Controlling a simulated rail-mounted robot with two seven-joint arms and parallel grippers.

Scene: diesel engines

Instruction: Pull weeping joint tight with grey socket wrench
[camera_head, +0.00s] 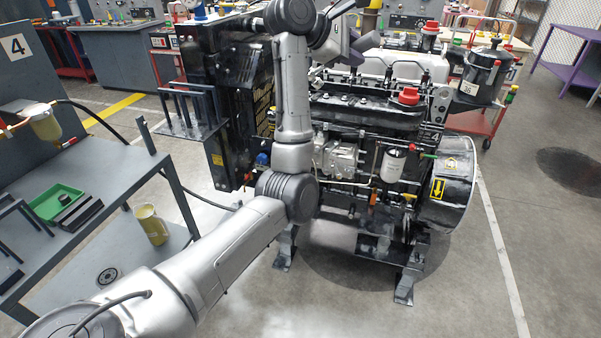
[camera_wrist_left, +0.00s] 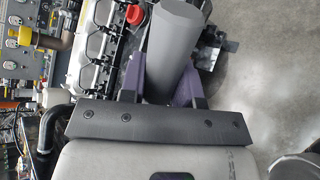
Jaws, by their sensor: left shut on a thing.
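The diesel engine (camera_head: 365,120) stands on a frame in the middle of the head view, with pipes and a white filter (camera_head: 393,165) on its near side. I cannot tell which joint weeps. My left arm reaches up in front of the engine, and its gripper (camera_head: 347,47) is partly hidden behind the arm, above the engine's far left part. In the left wrist view its purple fingers (camera_wrist_left: 167,88) are shut on a thick grey cylinder, which looks like the handle of the grey socket wrench (camera_wrist_left: 172,40). The wrench's far end is not clear. My right gripper is not in view.
A grey bench (camera_head: 110,180) with a green tray (camera_head: 57,203) stands at the left, a yellow mug (camera_head: 151,224) on its lower shelf. A red cart with a dark pot (camera_head: 484,75) stands behind right.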

